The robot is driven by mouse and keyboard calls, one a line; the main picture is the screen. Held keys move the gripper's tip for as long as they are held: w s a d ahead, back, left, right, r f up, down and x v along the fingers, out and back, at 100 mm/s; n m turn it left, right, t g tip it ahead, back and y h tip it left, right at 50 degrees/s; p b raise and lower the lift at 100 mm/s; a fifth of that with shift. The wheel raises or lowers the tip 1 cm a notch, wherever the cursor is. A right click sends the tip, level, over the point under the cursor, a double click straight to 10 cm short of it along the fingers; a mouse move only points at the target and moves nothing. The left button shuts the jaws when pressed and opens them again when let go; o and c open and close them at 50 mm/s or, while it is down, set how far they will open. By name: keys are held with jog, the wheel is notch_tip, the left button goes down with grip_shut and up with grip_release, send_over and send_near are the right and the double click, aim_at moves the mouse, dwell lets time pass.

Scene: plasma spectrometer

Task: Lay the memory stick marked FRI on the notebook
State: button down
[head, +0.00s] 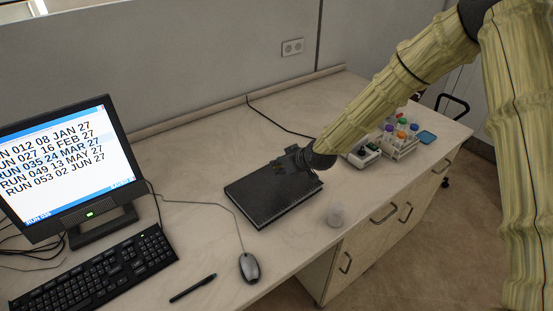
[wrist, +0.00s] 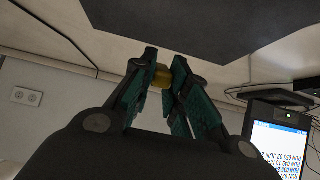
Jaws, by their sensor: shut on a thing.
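The dark notebook (head: 268,203) lies closed on the bench between the mouse and my arm. It also shows as a dark sheet at the top of the wrist view (wrist: 200,25). My gripper (head: 288,161) is over the notebook's far right part in the head view. In the wrist view my gripper (wrist: 162,72) is shut on a small yellow thing (wrist: 161,77), which looks like a memory stick. The fingers hide much of it, and no marking can be read. The gap between it and the notebook is hard to judge.
A clear cup (head: 336,215) stands right of the notebook near the bench edge. A rack with coloured caps (head: 402,146) stands beyond at the right. The mouse (head: 249,267), pen (head: 193,287), keyboard (head: 95,270) and monitor (head: 65,165) are at the left.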

jog(key=shift+s+a, duration=0.15)
jog(key=shift+s, duration=0.2)
jog(key=shift+w+a+f+b, duration=0.15)
jog(key=shift+a+f+b, duration=0.1)
jog(key=shift+f, duration=0.25)
jog(key=shift+w+a+f+b, duration=0.1)
jog(key=shift+a+f+b, duration=0.15)
jog(key=shift+f, duration=0.25)
jog(key=shift+d+f, duration=0.1)
jog(key=shift+f, duration=0.25)
jog(key=shift+s+d+f+b, duration=0.1)
jog(key=shift+s+f+b, duration=0.1)
jog(key=shift+f+b, duration=1.05)
jog(key=shift+f, duration=0.6)
jog(key=shift+w, duration=0.1)
jog(key=c, duration=1.3)
grip_release()
